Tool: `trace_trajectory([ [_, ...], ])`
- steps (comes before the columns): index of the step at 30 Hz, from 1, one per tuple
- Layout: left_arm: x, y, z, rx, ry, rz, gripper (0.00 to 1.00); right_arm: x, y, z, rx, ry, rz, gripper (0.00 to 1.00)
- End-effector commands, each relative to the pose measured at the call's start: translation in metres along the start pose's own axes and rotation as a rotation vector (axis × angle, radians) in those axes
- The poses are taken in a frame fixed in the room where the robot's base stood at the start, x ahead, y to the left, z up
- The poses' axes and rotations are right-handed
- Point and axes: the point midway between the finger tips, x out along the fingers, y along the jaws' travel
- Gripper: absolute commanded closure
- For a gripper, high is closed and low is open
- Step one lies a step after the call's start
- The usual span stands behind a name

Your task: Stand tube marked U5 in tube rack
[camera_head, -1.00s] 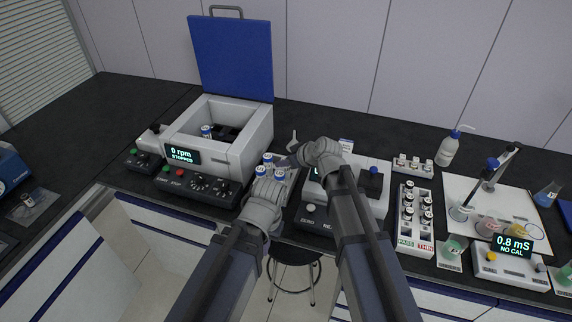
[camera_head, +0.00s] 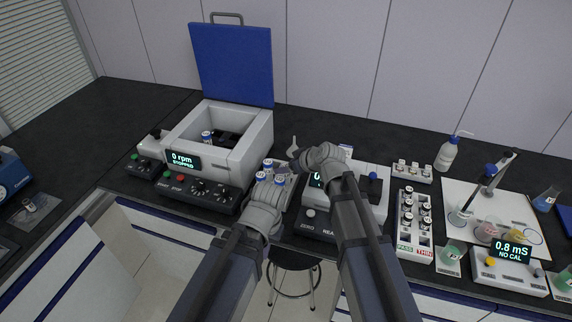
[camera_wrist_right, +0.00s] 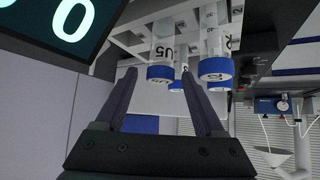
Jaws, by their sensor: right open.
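The tube marked U5 (camera_wrist_right: 163,48) has a white label and a blue cap, and hangs upside down in the right wrist view. It appears to stand in the white tube rack (camera_wrist_right: 135,42), beside other blue-capped tubes (camera_wrist_right: 214,45). In the head view several blue caps (camera_head: 268,164) cluster by my left gripper (camera_head: 270,184); which is U5 I cannot tell. The left fingers are hidden there. My right gripper (camera_wrist_right: 158,105) is open, with U5's cap in line with the gap between its fingers; I see no grip on it.
An open centrifuge (camera_head: 248,150) with a blue lid and one blue-capped tube (camera_head: 207,136) inside stands left. A display instrument (camera_head: 375,208) sits close under my right arm. A rack of vials (camera_head: 405,240) and a conductivity meter (camera_head: 490,268) are farther right.

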Motion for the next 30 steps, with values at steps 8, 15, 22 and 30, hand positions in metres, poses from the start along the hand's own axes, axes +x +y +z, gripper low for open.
trace_trajectory([
  [8, -0.046, -0.004, 0.003, 0.0, 0.0, 0.0, 1.0, -0.064, -0.002, -0.004, 0.003, 0.001, 0.001, 0.29],
  [15, -0.067, -0.006, 0.004, 0.0, 0.0, 0.0, 1.0, -0.097, -0.001, -0.002, 0.002, 0.001, 0.0, 0.29],
  [22, -0.072, -0.007, 0.004, 0.0, 0.0, 0.0, 1.0, -0.106, 0.0, -0.001, 0.001, 0.001, 0.0, 0.29],
  [30, -0.072, -0.007, 0.004, 0.0, 0.0, 0.0, 1.0, -0.104, -0.041, 0.029, 0.04, -0.154, -0.052, 0.29],
])
